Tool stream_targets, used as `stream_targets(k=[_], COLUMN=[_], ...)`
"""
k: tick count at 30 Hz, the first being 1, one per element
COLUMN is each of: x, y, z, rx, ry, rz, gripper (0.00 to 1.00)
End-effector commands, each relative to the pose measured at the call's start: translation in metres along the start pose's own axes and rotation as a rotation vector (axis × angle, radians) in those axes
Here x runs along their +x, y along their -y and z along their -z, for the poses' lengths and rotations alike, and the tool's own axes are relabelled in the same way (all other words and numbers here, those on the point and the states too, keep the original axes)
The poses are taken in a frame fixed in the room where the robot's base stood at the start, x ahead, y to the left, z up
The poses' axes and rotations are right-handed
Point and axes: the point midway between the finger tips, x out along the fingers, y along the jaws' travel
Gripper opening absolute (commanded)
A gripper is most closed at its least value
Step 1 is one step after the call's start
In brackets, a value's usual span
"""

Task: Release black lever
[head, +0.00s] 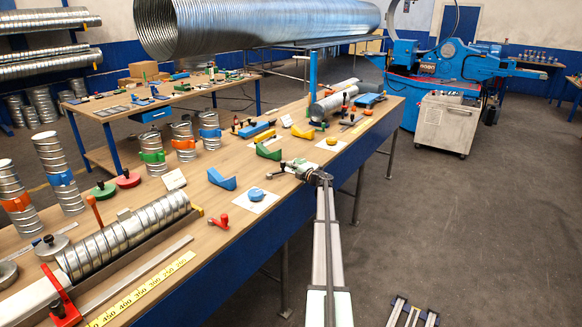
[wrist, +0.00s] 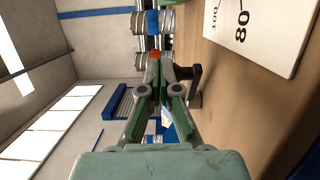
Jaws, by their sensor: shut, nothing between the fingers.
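My gripper (head: 276,172) reaches over the front part of the workbench in the head view, low above the wood. In the wrist view my gripper (wrist: 157,66) has its green fingers together, with nothing seen between them. A dark, bent lever-like piece (wrist: 194,78) stands just right of the fingers in the wrist view, close to them; I cannot tell whether they touch. It looks like the black lever. Part of it is hidden behind the right finger. In the head view I cannot pick it out near my gripper.
A white numbered card (wrist: 262,32) lies at upper right in the wrist view. Floor at right is mostly clear.

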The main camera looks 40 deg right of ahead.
Motion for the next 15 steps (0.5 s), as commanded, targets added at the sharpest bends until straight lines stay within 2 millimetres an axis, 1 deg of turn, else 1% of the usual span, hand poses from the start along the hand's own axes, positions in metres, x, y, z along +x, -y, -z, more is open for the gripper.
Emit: stream_targets(k=[5,8,10,15], x=[-0.017,-0.032,-0.042,-0.067], y=[0.000,0.000,0.003,0.004], z=[0.004,0.008,-0.005,-0.030], rx=[0.000,0.000,-0.001,-0.001], ry=[-0.002,-0.007,-0.005,-0.006], rz=[0.000,0.000,0.000,0.000], gripper=[0.00,0.00,0.00,0.00])
